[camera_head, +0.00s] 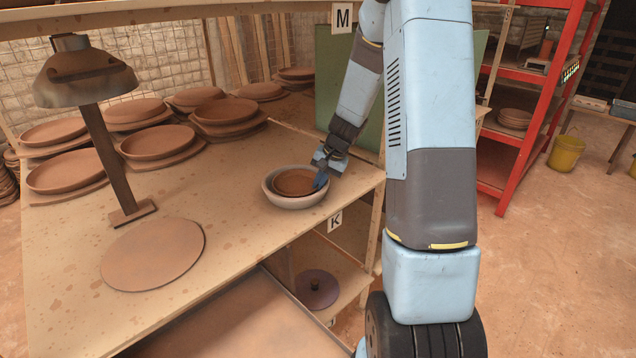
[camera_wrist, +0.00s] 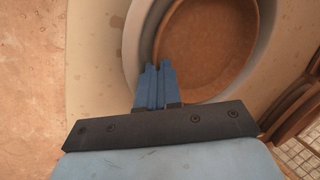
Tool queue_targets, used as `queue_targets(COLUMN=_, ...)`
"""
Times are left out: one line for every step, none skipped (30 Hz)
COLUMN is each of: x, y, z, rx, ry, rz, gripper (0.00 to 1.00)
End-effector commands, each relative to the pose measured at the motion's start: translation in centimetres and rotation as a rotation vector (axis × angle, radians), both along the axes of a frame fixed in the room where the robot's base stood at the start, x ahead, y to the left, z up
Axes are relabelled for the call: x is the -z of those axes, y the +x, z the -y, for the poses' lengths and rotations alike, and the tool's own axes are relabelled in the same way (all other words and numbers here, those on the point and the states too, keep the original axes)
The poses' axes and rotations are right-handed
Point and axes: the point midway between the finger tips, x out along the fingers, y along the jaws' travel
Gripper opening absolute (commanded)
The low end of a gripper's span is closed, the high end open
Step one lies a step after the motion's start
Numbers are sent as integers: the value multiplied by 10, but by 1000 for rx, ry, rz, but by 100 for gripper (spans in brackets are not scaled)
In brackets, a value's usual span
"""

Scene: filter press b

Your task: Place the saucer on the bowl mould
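The saucer (camera_head: 294,183) is a round, reddish-brown clay dish. It sits inside the rim of a wider, pale round bowl mould (camera_head: 282,203) near the right edge of the table and looks about level. My gripper (camera_head: 321,181) points down at the right side of the saucer. In the wrist view my gripper's blue fingers (camera_wrist: 158,68) are close together, with the edge of the saucer (camera_wrist: 210,45) between them. The pale rim of the bowl mould (camera_wrist: 136,40) curves around the saucer. Whether the saucer touches the mould beneath is hidden.
A round flat clay disc (camera_head: 153,252) and a lamp-like stand (camera_head: 115,150) are on the table's left. Several oval clay dishes (camera_head: 158,141) stand behind. A dark disc (camera_head: 317,289) lies on the lower shelf. The middle of the table is clear.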

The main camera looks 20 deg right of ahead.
Motion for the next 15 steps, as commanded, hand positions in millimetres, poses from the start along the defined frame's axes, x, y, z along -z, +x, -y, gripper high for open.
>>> queue_targets(x=14, y=-8, z=-2, rx=-3, ry=4, rz=-27, gripper=0)
queue_targets(x=14, y=-8, z=-2, rx=-3, ry=4, rz=-27, gripper=0)
queue_targets(x=14, y=-8, z=-2, rx=-3, ry=4, rz=-27, gripper=0)
queue_targets(x=14, y=-9, z=-2, rx=-4, ry=3, rz=-27, gripper=7)
queue_targets(x=14, y=-9, z=-2, rx=-4, ry=3, rz=-27, gripper=10)
queue_targets(x=14, y=-9, z=-2, rx=-4, ry=3, rz=-27, gripper=14)
queue_targets(x=14, y=-9, z=-2, rx=-4, ry=3, rz=-27, gripper=15)
queue_targets(x=14, y=-9, z=-2, rx=-4, ry=3, rz=-27, gripper=15)
queue_targets(x=14, y=-8, z=-2, rx=-4, ry=3, rz=-26, gripper=15)
queue_targets(x=13, y=-8, z=-2, rx=-4, ry=3, rz=-26, gripper=15)
queue_targets(x=12, y=-8, z=-2, rx=-5, ry=2, rz=-26, gripper=15)
queue_targets(x=10, y=-8, z=-2, rx=-5, ry=2, rz=-26, gripper=15)
queue_targets(x=8, y=-8, z=-2, rx=-4, ry=2, rz=-25, gripper=15)
queue_targets(x=5, y=-8, z=-2, rx=-5, ry=2, rz=-25, gripper=15)
queue_targets(x=0, y=-8, z=-2, rx=-5, ry=2, rz=-25, gripper=15)
